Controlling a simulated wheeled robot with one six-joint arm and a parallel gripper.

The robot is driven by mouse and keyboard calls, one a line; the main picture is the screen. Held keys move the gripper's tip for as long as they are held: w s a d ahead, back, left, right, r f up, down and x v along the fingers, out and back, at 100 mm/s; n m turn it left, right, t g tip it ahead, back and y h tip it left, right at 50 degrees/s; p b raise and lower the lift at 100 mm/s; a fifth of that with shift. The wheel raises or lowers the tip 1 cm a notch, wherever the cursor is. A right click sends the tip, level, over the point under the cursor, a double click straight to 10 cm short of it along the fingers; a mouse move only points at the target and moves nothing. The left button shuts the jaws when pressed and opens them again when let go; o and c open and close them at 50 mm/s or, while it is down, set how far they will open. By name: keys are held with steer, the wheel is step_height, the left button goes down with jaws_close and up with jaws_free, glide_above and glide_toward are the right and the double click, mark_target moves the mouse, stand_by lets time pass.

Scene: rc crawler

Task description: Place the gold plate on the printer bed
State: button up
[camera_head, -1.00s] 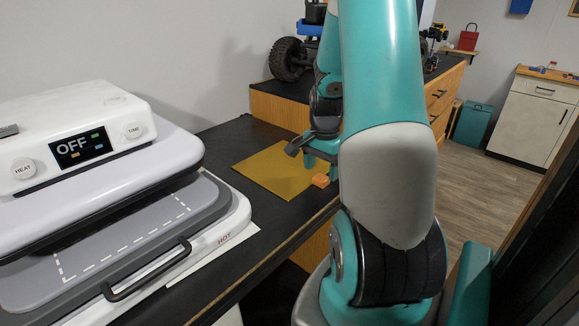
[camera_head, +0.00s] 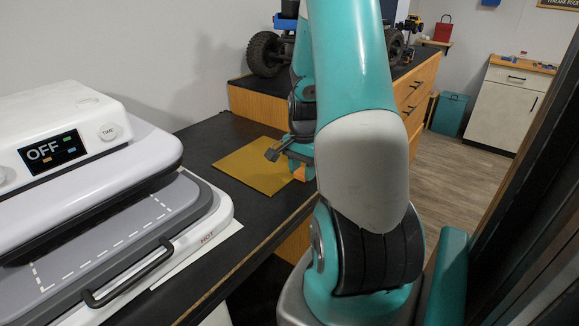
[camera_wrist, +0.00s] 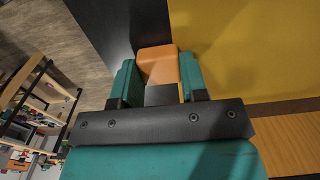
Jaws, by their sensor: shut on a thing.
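The gold plate (camera_head: 250,168) is a flat square on the black counter, right of the white press. It also fills the upper right of the wrist view (camera_wrist: 245,50). An orange block (camera_wrist: 158,64), apparently the plate's tab, sits at the plate's edge. My gripper (camera_wrist: 158,84) is shut on this orange block. I cannot tell whether the plate is lifted off the counter. No printer bed is identifiable in these views.
A white press (camera_head: 100,165) with an OFF screen, a dark front handle and a HOT label stands at the left. The black counter (camera_head: 215,138) has bare room around the plate. A wheeled crawler (camera_head: 264,54) stands on a wooden cabinet (camera_head: 255,105) behind.

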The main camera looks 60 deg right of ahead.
step_height(320, 180, up, 20)
stand_by(0.6)
steer(key=shift+r, duration=0.1)
